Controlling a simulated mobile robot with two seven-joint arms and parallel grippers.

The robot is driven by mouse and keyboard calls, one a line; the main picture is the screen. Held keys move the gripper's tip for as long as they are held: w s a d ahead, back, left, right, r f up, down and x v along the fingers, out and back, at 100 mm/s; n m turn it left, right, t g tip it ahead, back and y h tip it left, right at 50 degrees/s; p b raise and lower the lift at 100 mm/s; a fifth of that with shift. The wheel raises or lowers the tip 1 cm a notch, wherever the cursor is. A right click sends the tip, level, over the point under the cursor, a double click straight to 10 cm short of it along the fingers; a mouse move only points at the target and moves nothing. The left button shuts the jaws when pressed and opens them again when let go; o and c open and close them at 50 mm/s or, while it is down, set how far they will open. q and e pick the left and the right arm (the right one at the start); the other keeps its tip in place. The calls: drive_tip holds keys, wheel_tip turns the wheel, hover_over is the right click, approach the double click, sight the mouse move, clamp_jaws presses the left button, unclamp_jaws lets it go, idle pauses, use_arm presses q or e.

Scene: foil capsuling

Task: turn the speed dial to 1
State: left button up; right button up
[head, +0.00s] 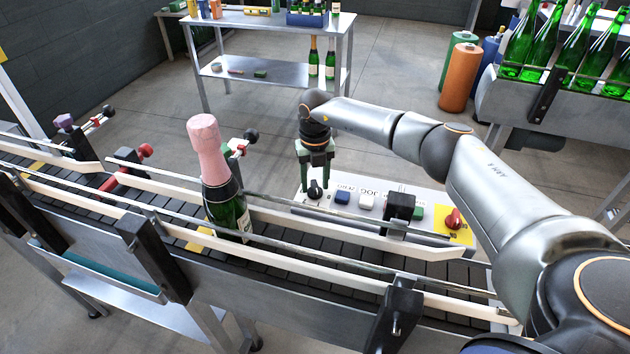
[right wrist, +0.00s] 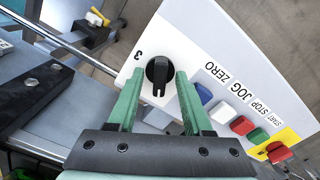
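The speed dial (head: 315,189) is a black knob at the left end of the white control panel. In the right wrist view the dial (right wrist: 159,72) has a pale mark at its lower end, and a "3" is printed to its left. Other dial numbers are not visible. My right gripper (head: 317,167) hangs over the dial from above. In the right wrist view its green fingers (right wrist: 157,88) are apart, one on each side of the dial's lower end, with gaps to the knob. My left gripper is not in view.
Right of the dial are a blue button (head: 342,198), a white button (head: 366,201), a black block (head: 399,206), a green button (head: 418,212) and a red knob (head: 454,218) on yellow. A foil-topped bottle (head: 221,190) stands on the conveyor; guide rails (head: 290,222) run before the panel.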

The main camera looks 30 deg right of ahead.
sight(315, 185)
wheel_tip(315, 185, up, 12)
drive_tip(key=b, duration=0.1)
drive_tip(key=shift+r, duration=0.25)
drive_tip(key=shift+f, duration=0.1)
idle(0.7)
